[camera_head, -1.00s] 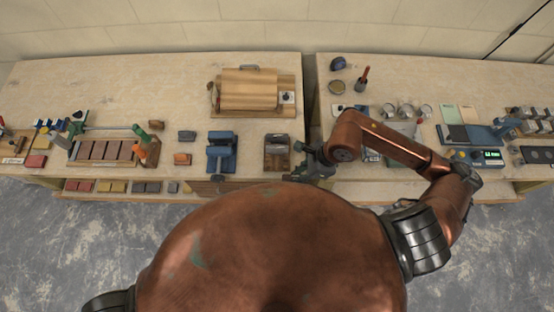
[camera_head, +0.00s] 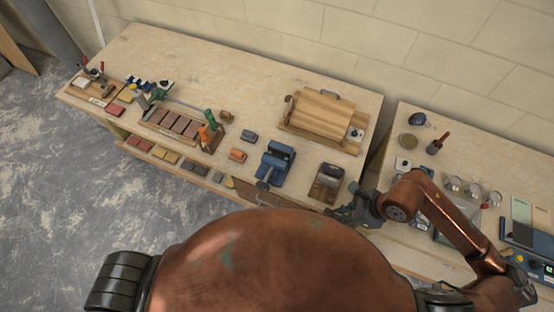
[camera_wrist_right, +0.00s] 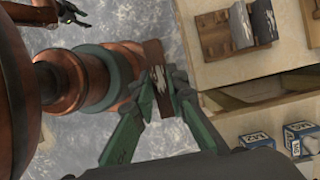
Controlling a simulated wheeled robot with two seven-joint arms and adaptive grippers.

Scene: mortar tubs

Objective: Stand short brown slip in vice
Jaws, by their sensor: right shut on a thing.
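The blue vice (camera_head: 275,163) stands near the front edge of the left bench in the head view. My right gripper (camera_head: 350,212) is in front of that bench's right front corner, to the right of the vice. In the right wrist view my right gripper (camera_wrist_right: 162,98) is shut on a short brown slip (camera_wrist_right: 154,58) with a pale patch. The slip sticks out beyond the fingertips, over the floor. My left gripper (camera_wrist_right: 72,14) shows small at the top left of the wrist view; its jaws are too small to read.
A wooden holder with grey pieces (camera_head: 327,183) stands between vice and right gripper. Small loose blocks, including an orange one (camera_head: 237,155), lie left of the vice. A rack of brown slips (camera_head: 172,122) is farther left. A slatted wooden box (camera_head: 322,115) stands behind.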

